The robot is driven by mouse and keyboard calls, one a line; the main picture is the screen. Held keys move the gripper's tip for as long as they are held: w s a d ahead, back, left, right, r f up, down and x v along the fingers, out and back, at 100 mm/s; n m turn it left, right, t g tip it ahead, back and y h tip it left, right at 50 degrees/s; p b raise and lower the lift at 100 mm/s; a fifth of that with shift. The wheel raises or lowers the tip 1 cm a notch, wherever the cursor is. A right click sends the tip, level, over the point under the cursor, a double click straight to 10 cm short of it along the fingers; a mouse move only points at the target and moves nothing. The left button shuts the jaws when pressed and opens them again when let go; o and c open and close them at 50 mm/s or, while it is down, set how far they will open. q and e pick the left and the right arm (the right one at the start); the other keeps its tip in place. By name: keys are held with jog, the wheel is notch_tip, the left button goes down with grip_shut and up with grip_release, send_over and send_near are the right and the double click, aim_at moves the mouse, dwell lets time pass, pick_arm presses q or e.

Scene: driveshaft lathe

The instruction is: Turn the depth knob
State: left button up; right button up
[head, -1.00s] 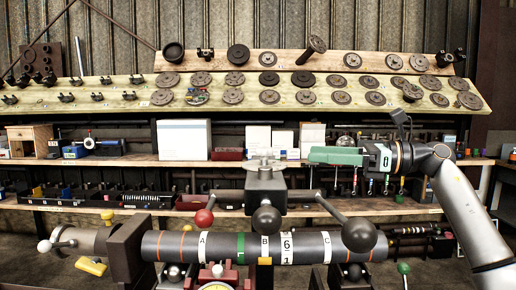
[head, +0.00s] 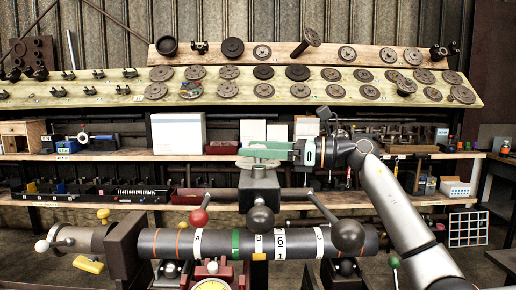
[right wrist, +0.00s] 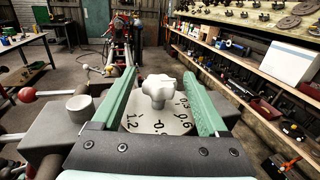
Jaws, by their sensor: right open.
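The depth knob (right wrist: 158,88) is a pale star-shaped knob in the right wrist view. It stands on a round numbered dial plate (right wrist: 150,120), whose edge also shows in the head view (head: 246,164) on top of the dark tool post. My right gripper (right wrist: 159,77) is open, with one green finger on each side of the knob. Whether the fingers touch it I cannot tell. In the head view the green fingers of my right gripper (head: 258,151) reach in from the right over the dial and hide most of the knob. My left gripper is not in view.
Below the tool post lies a grey driveshaft (head: 345,243) with lettered bands. Levers with a red ball (head: 198,217) and dark balls (head: 347,235) stick out around the post. Shelves with gears and boxes stand behind. In the wrist view, a grey cylinder (right wrist: 80,108) stands left of the dial.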

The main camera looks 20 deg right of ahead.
jog(key=shift+c, duration=0.4)
grip_shut()
jog(key=shift+t, duration=0.3)
